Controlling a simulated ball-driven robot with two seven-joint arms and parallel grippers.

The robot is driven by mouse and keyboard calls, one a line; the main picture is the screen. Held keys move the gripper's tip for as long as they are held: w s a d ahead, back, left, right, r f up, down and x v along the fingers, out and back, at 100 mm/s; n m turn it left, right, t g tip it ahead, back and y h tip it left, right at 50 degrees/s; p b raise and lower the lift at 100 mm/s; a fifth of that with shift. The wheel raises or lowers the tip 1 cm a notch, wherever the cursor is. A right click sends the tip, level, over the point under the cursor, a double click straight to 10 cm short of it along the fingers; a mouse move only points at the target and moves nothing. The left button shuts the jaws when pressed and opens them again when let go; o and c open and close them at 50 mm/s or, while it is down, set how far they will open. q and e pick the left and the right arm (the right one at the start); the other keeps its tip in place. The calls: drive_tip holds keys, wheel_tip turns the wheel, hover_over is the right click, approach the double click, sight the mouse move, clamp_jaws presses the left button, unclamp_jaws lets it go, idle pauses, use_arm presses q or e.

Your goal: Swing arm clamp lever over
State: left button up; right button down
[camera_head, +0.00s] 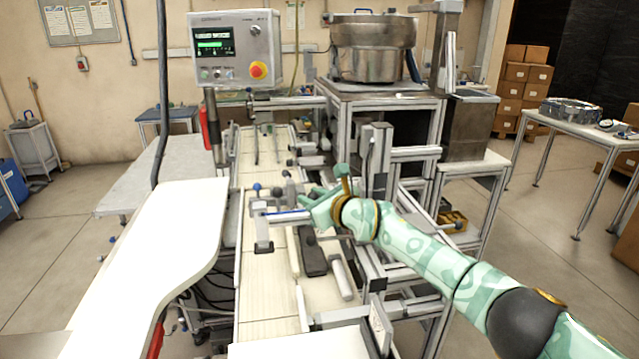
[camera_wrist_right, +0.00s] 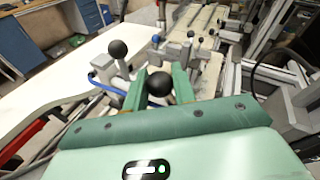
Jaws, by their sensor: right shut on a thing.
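My right gripper (camera_head: 311,205) reaches in from the right over the conveyor line, at the grey clamp fixture (camera_head: 264,224) with a blue strip along it. In the right wrist view its two green fingers (camera_wrist_right: 160,75) stand on either side of a black ball knob (camera_wrist_right: 159,84), the end of a clamp lever. The gripper is shut on this lever; the lever's shaft is mostly hidden by the fingers. A second black ball knob (camera_wrist_right: 117,49) stands upright on a grey post just left of the fingers. My left gripper is not in view.
A control box (camera_head: 235,48) with a screen and red button stands behind the line. A steel bowl feeder (camera_head: 372,48) sits on a frame at the back. A white worktop (camera_head: 165,255) lies left. Metal framing crowds the right side near my arm.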

drive_tip(key=shift+s+a+f+n+h, duration=0.1)
drive_tip(key=shift+a+f+n+h, duration=0.1)
drive_tip(key=shift+a+n+h, duration=0.1)
drive_tip(key=shift+s+a+f+p, duration=0.1)
drive_tip(key=shift+a+f+p, duration=0.2)
drive_tip(key=shift+f, duration=0.1)
drive_tip(key=c, duration=1.2)
unclamp_jaws()
drive_tip(key=shift+a, duration=0.1)
drive_tip(key=shift+o, duration=0.2)
